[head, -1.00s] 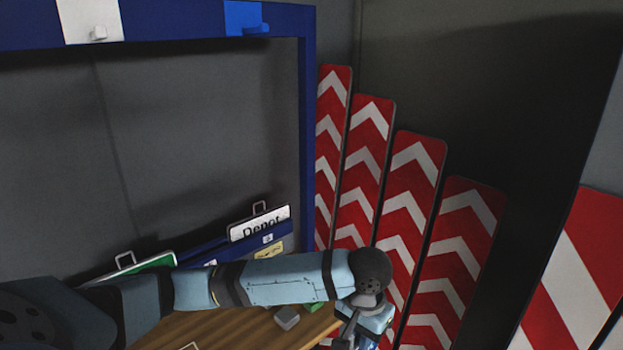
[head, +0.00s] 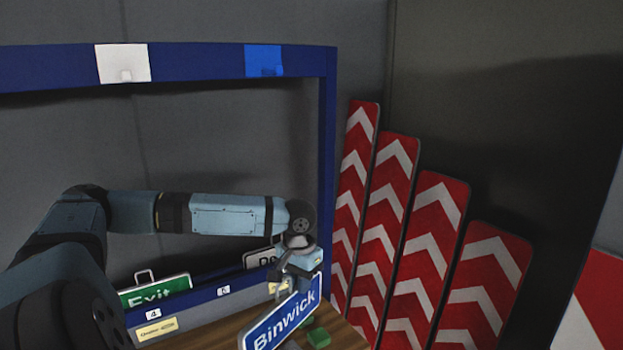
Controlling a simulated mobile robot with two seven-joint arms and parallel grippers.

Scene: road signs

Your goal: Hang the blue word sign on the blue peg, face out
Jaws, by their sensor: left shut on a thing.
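The blue word sign (head: 281,322) reads "Binwick" in white. My left gripper (head: 297,277) is shut on it near its top edge and holds it tilted, its lettered face toward the camera, over the wooden table. The blue peg (head: 265,62) is on a blue square on the frame's top bar, above and a little left of the gripper. The peg is bare. The sign's lower left part runs close to the bottom of the picture. My right gripper is not in view.
A white peg (head: 125,72) is left of the blue one. A green Exit sign (head: 154,291) and a partly hidden white sign (head: 258,258) stand in a blue rack (head: 201,297). A green block (head: 318,338) lies on the wooden table (head: 340,332). Red chevron boards (head: 395,200) lean at right.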

